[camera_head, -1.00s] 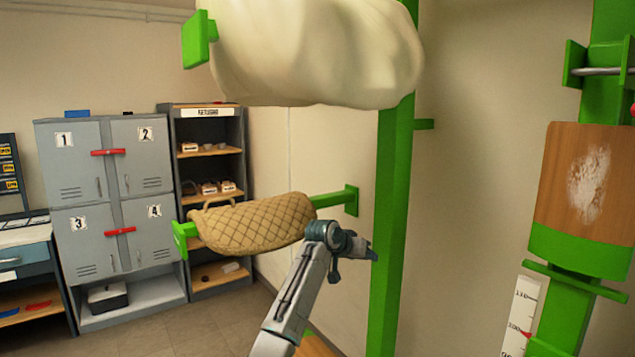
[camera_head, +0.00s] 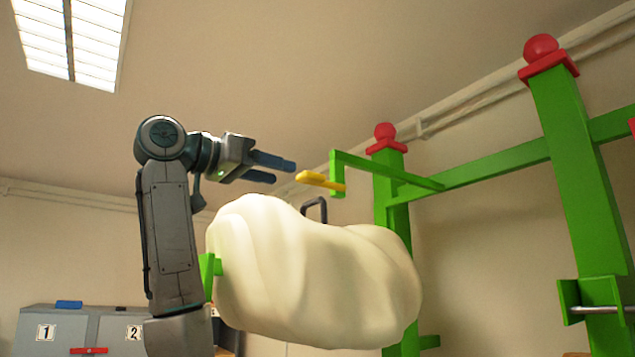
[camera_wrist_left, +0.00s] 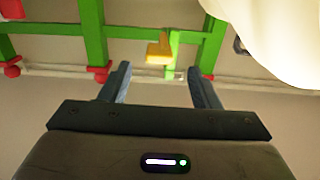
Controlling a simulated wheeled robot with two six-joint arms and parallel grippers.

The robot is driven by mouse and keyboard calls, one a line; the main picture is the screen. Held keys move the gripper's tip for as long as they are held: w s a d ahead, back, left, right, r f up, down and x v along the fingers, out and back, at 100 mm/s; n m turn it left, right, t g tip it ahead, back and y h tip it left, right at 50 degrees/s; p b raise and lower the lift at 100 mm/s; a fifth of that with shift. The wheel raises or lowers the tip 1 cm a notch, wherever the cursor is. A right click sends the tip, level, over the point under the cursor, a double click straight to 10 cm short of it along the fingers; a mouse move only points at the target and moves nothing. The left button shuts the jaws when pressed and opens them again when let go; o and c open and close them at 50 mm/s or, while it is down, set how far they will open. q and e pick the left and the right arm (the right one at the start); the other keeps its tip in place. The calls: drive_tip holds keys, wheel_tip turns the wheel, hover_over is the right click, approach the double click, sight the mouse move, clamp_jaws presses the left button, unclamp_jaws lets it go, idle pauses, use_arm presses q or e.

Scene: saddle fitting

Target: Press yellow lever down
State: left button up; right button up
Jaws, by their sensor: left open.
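The yellow lever (camera_head: 321,181) sticks out to the left from a green bracket (camera_head: 338,173) above a large cream padded form. It also shows in the left wrist view (camera_wrist_left: 159,48), beyond the fingertips and between them. My left gripper (camera_head: 281,171) is open and empty. In the head view its fingers point right toward the lever, close to its left end and apart from it in the picture. In the left wrist view the two fingers (camera_wrist_left: 159,82) are spread wide. My right gripper is out of view.
The cream padded form (camera_head: 310,275) fills the space below the lever, with a dark handle (camera_head: 316,209) on top. Green posts (camera_head: 575,190) with red caps and a green crossbar (camera_head: 480,170) stand to the right. Grey lockers (camera_head: 60,330) are at lower left.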

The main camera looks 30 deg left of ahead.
sight(318, 180)
use_arm(q)
drive_tip(key=p+x, duration=0.2)
drive_tip(key=x, duration=0.1)
drive_tip(key=p+x, duration=0.1)
drive_tip(key=x, duration=0.2)
drive_tip(key=p+x, duration=0.2)
drive_tip(key=x, duration=0.1)
drive_tip(key=shift+w+d+r+p, duration=0.15)
drive_tip(key=shift+w+r+p, duration=0.15)
drive_tip(key=shift+r, duration=0.05)
drive_tip(key=shift+w+d+f, duration=0.15)
drive_tip(key=shift+w+d, duration=0.05)
drive_tip(key=shift+w, duration=0.2)
